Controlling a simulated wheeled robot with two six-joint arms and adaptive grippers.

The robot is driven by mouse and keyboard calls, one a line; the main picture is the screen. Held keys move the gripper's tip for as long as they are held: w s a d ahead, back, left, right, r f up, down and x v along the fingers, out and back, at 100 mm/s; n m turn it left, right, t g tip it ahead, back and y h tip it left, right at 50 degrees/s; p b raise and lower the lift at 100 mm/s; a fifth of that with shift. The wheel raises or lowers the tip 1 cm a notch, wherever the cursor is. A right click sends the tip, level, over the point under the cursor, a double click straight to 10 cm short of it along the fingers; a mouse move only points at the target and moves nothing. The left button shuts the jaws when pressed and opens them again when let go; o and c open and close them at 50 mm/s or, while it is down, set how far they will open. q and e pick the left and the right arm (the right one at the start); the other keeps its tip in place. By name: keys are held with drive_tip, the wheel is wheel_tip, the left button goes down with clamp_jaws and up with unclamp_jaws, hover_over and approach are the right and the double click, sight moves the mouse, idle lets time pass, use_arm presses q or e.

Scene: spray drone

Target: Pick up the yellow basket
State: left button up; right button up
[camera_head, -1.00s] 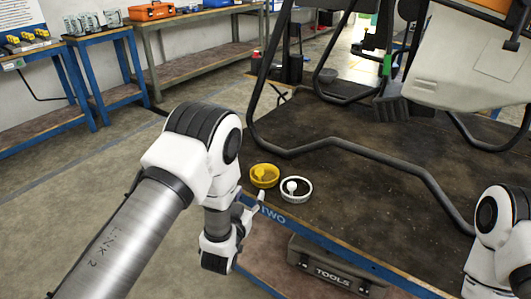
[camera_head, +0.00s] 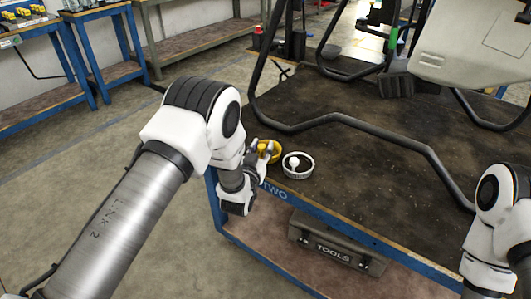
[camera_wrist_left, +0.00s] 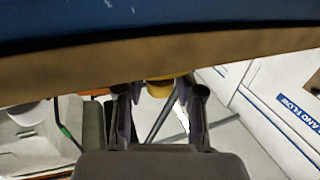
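The small yellow basket (camera_head: 276,155) sits on the dark table top (camera_head: 340,180) near its front left corner. My left gripper (camera_head: 263,157) is at the table's edge with its fingers at the basket and hides part of it. In the left wrist view the fingers are spread apart, and the yellow basket (camera_wrist_left: 160,88) shows in the gap between them, at or just beyond the tips. I cannot tell whether they touch it. My right gripper is out of the head view; only part of the right arm shows.
A white-rimmed bowl with a white knob (camera_head: 298,165) stands close to the right of the basket. A bent black tube frame (camera_head: 330,118) rises behind both. A grey toolbox (camera_head: 336,241) sits on the shelf below. Free floor lies to the left.

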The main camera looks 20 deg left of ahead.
use_arm(q)
clamp_jaws()
